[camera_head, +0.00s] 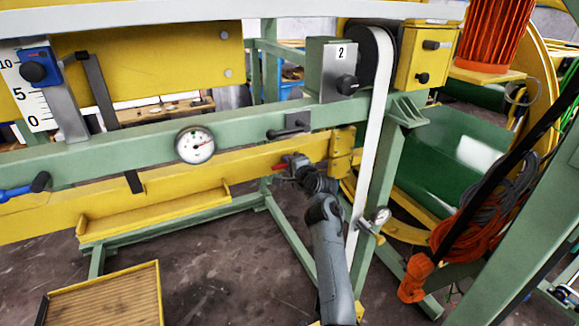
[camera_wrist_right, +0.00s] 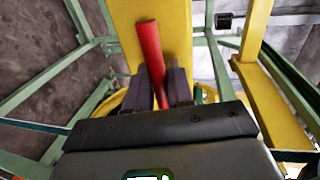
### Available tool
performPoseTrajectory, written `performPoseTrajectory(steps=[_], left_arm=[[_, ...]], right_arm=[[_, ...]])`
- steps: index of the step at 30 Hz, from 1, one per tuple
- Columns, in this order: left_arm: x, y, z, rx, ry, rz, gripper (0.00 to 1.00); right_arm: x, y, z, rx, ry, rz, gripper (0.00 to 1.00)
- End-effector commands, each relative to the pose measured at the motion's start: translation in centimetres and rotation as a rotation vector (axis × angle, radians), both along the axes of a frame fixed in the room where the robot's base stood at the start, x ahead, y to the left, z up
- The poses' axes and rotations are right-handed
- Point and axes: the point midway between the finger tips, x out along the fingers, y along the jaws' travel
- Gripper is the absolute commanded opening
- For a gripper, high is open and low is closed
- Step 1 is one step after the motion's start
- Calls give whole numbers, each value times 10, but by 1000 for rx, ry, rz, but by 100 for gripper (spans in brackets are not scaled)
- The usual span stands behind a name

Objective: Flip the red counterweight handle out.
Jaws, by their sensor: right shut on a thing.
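The red counterweight handle (camera_head: 281,165) shows as a small red tip on the yellow beam (camera_head: 150,167), left of my right gripper (camera_head: 293,167). In the right wrist view the handle (camera_wrist_right: 150,48) is a red bar in front of a yellow surface. It runs down between the two dark fingers of my right gripper (camera_wrist_right: 160,78), which is shut on it. The handle's lower end is hidden by the gripper body. My left gripper is in neither view.
A white belt (camera_head: 371,140) hangs just right of my right arm. A round dial (camera_head: 195,145) and a black lever (camera_head: 290,128) sit on the green rail above. A green post (camera_head: 382,165) stands beside the belt. A ribbed tray (camera_head: 105,300) lies at lower left.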

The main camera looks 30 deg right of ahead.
Motion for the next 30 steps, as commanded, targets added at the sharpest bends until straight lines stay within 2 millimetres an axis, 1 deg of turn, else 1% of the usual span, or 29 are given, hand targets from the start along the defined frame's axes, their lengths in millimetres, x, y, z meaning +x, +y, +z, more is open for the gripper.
performPoseTrajectory(steps=[6, 18, 19, 21, 22, 30], left_arm=[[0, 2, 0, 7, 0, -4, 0], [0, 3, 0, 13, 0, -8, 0], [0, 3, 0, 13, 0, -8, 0], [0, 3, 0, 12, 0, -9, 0], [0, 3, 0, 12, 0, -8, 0], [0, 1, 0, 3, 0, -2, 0]], right_arm=[[0, 0, 2, 40, -6, -1, 0], [0, -1, 3, 46, -8, -2, 0], [0, -1, 3, 46, -8, -2, 25], [0, -1, 3, 45, -8, -2, 35], [0, -1, 3, 45, -8, -2, 38], [0, -1, 2, 43, -7, -1, 38]])
